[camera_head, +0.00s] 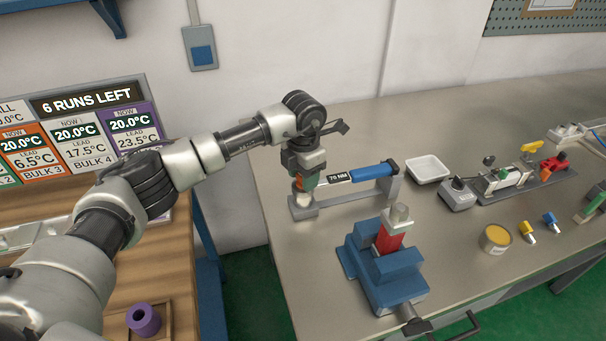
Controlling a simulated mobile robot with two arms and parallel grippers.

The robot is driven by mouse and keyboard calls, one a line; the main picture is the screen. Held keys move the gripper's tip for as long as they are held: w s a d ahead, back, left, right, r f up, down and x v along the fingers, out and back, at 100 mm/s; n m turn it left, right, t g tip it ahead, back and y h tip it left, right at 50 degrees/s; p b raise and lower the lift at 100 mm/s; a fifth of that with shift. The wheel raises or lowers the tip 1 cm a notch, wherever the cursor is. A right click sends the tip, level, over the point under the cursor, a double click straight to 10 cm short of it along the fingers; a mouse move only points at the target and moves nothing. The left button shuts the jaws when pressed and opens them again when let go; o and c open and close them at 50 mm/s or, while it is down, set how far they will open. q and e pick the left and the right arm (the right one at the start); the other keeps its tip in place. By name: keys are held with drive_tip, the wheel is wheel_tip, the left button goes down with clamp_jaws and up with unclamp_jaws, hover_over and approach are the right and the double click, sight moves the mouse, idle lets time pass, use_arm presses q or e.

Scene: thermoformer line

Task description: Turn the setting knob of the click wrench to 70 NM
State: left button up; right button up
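The click wrench lies level across a grey cradle (303,212) on the bench. Its blue grip (370,172) is on the right. A dark display (338,178) in its middle shows white text that looks like "70 NM" or "76 NM"; the second digit is too small to be sure. My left gripper (306,186) points down over the wrench's left end. Its fingers hide most of that end, with a bit of orange and green showing there. I cannot tell whether they are closed on the setting knob, which I cannot make out.
A blue vise (385,265) holding a red block (389,240) stands in front of the cradle. A white tray (427,169), a small grey device (457,195) and a yellow tin (495,239) are to the right. A status board (85,130) stands at left.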

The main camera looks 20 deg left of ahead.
use_arm(q)
drive_tip(key=o, duration=0.4)
drive_tip(key=shift+o, duration=0.2)
wheel_tip(320, 180, up, 11)
drive_tip(key=b, duration=0.2)
